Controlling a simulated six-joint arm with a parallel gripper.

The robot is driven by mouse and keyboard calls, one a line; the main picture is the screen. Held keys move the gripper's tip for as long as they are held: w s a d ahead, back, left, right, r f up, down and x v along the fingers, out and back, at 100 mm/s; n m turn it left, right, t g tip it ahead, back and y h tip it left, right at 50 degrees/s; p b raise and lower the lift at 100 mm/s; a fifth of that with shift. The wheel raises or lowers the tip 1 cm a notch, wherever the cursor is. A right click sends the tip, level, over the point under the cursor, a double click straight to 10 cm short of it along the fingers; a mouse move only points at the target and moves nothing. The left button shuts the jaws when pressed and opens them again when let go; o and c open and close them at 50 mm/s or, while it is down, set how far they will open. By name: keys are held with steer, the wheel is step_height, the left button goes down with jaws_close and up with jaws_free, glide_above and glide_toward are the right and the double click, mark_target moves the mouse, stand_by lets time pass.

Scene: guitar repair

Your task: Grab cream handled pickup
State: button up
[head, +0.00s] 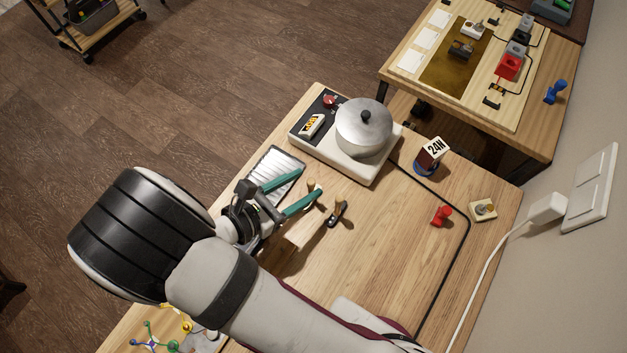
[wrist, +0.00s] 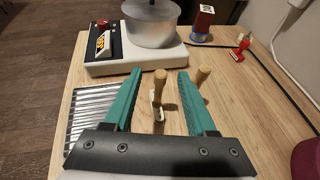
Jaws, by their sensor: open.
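The cream handled pickup (wrist: 157,112) stands on the table in the wrist view, with a light wooden handle (wrist: 160,82) rising from it. The handle is between my gripper's (wrist: 160,74) two green fingers, which are apart and appear not to touch it. In the head view my gripper (head: 311,180) is open, low over the table. The cream pickup's handle (head: 311,186) shows near the fingertips. A second handled pickup (head: 337,213), darker, stands just to the right; its handle (wrist: 203,74) shows beyond the right finger, which hides its base.
A hot plate (head: 366,170) with a lidded pot (head: 363,130) stands just beyond. A ridged metal tray (head: 272,165) lies left of my gripper. A 24N box (head: 433,150), a red stamp-like piece (head: 441,215) and a black cable (head: 445,300) are on the right.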

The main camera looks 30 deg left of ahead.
mark_target(314, 181)
steer(key=x, duration=0.6)
steer(key=shift+s+f, duration=0.15)
steer(key=shift+f, duration=0.2)
jaws_close()
stand_by(0.9)
